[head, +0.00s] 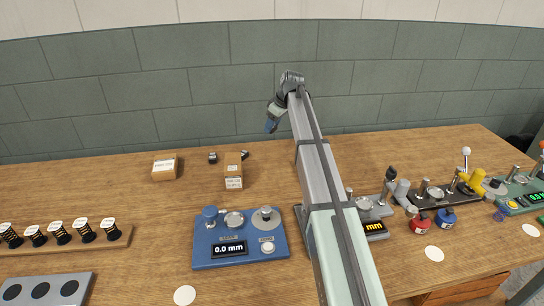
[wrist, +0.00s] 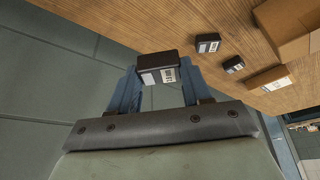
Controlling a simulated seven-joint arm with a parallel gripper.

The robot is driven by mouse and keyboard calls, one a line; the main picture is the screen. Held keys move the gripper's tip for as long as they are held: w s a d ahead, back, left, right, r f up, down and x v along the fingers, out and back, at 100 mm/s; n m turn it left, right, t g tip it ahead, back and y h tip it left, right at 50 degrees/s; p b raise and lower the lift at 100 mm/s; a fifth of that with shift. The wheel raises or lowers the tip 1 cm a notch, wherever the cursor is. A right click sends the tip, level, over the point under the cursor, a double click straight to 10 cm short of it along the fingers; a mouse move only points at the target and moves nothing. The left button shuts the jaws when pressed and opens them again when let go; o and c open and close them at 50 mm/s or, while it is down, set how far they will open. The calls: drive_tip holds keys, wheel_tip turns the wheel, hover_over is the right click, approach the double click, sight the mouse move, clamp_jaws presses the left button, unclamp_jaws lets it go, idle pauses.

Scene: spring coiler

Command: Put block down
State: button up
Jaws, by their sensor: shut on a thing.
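My gripper (wrist: 163,88) shows in the wrist view with its blue fingers shut on a dark block (wrist: 158,66), which has a white label with black print. The block sits between the fingertips, in front of the tabletop's edge in that view. In the head view my gripper (head: 272,120) is raised at the far side of the table, its blue fingers pointing down against the green wall. The held block cannot be made out there. Two small dark blocks lie on the wooden table (head: 90,190) in the head view, one left (head: 213,157) and one right (head: 245,155).
Two cardboard boxes (head: 164,168) (head: 233,182) stand near the dark blocks. A blue gauge (head: 228,250) reading 0.0 mm is in front. A rack of springs (head: 65,240) is at left. Bare table lies at back left.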

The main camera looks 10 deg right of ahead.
drive_tip(key=shift+m, duration=0.4)
drive_tip(key=f, duration=0.7)
drive_tip(key=s+f, duration=0.1)
drive_tip(key=f, duration=0.2)
drive_tip(key=shift+s+f, duration=0.1)
drive_tip(key=shift+f, duration=0.1)
drive_tip(key=shift+f, duration=0.15)
drive_tip(key=o, duration=1.2)
drive_tip(key=shift+o, duration=0.2)
drive_tip(key=v, duration=1.2)
drive_tip(key=shift+a, duration=0.15)
